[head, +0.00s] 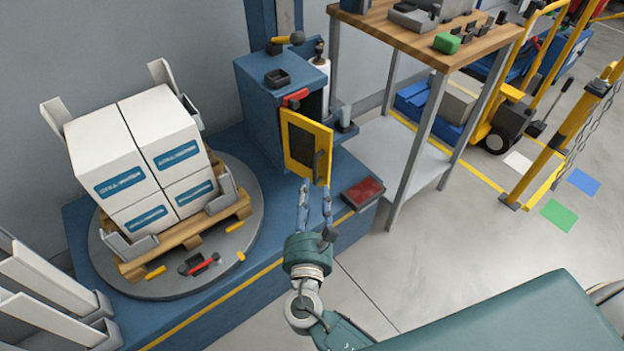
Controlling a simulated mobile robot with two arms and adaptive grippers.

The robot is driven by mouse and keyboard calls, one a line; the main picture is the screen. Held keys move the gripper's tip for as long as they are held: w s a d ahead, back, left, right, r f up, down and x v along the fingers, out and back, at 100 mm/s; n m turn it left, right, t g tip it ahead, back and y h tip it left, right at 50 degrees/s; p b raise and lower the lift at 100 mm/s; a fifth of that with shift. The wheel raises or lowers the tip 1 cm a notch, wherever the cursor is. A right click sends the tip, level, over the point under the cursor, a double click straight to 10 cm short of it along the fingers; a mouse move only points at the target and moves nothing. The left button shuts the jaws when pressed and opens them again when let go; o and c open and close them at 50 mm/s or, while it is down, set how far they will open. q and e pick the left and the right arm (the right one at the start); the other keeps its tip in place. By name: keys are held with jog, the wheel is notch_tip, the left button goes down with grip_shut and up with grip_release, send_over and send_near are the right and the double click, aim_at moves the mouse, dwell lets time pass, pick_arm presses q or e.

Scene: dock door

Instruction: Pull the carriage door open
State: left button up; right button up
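The carriage door (297,150) is a yellow-framed panel with a dark middle, on the right side of a blue cabinet (262,110). A dark handle (318,164) stands near its right edge. My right gripper (315,187) points up at the door's lower edge, just below the handle. Its two fingers are apart with nothing visible between them. Contact with the door cannot be told. My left gripper is not in view.
A pallet (195,232) of white boxes (135,150) stands on a round turntable (110,280) at left. A red-topped block (363,192) lies right of the gripper. A wood-topped bench (425,35) stands at right. The grey floor (470,240) is open at lower right.

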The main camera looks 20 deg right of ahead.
jog(key=x, duration=0.5)
grip_shut()
